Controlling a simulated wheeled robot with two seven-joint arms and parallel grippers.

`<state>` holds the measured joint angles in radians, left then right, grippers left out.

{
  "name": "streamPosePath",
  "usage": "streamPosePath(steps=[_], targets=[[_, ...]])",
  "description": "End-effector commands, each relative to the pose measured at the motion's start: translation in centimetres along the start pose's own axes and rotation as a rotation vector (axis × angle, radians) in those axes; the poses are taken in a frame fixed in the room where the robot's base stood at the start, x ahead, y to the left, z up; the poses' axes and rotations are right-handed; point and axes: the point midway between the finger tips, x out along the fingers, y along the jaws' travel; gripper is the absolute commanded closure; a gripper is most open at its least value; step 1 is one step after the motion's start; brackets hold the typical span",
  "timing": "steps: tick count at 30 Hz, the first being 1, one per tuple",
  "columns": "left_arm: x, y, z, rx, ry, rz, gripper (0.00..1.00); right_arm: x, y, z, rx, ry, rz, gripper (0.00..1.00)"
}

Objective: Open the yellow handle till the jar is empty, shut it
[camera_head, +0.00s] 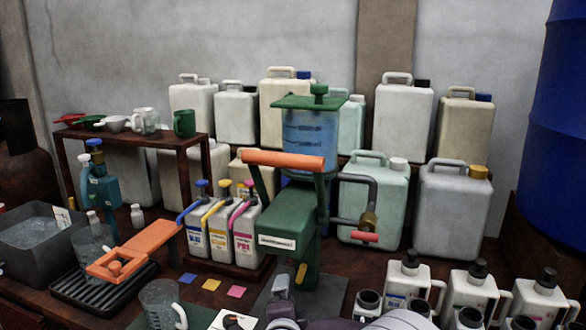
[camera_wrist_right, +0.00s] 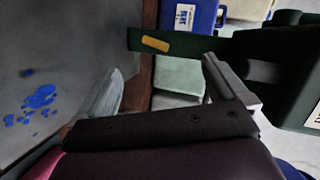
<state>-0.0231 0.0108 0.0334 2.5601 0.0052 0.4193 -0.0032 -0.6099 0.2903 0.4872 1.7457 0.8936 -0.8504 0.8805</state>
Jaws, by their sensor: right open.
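A clear jar (camera_head: 310,130) with blue contents and dark level marks sits in a green stand (camera_head: 288,215) under a green lid. I cannot tell its exact liquid level. A short yellow handle (camera_head: 302,273) is low on the front of the stand. In the right wrist view, the yellow handle (camera_wrist_right: 155,44) lies on a green part, ahead of and apart from my fingers. My right gripper (camera_wrist_right: 162,72) is open and empty. In the head view it is low in the middle, partly cut off, below the yellow handle. My left gripper is not in view.
An orange bar (camera_head: 284,160) and a grey crank (camera_head: 358,190) stick out from the stand. Small labelled bottles (camera_head: 222,235) stand to its left. A clear jug (camera_head: 160,303) is at front left; white pump bottles (camera_head: 470,290) are at right. Blue spots (camera_wrist_right: 38,100) mark a grey surface.

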Motion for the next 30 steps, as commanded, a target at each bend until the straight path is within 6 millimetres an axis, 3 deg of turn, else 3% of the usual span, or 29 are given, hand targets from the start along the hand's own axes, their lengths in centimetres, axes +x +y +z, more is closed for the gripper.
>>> streamPosePath(steps=[1, 5, 8, 10, 12, 15, 18, 21, 30], targets=[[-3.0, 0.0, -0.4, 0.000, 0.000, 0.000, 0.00, -0.8, -2.3, -1.7, -0.075, -0.038, 0.043, 0.00], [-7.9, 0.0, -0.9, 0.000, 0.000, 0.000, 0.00, -3.6, -3.8, -5.5, -0.368, -0.210, 0.201, 0.00], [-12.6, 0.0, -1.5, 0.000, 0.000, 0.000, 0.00, -8.6, -4.1, -9.9, -0.653, -0.401, 0.363, 0.00], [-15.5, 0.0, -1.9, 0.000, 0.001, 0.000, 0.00, -13.2, -3.4, -13.2, -0.845, -0.556, 0.481, 0.00], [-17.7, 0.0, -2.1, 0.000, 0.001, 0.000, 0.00, -18.0, -2.5, -16.2, -1.003, -0.707, 0.585, 0.00], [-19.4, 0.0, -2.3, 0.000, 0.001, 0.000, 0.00, -23.4, -1.3, -19.1, -1.147, -0.879, 0.692, 0.00], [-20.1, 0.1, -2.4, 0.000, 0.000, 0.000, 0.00, -26.4, -0.5, -20.7, -1.220, -0.982, 0.749, 0.00], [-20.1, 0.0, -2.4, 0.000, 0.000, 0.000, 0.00, -27.5, 0.1, -21.2, -1.244, -1.023, 0.770, 0.00], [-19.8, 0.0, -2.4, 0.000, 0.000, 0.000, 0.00, -27.5, 0.3, -21.1, -1.245, -1.026, 0.771, 0.00]])
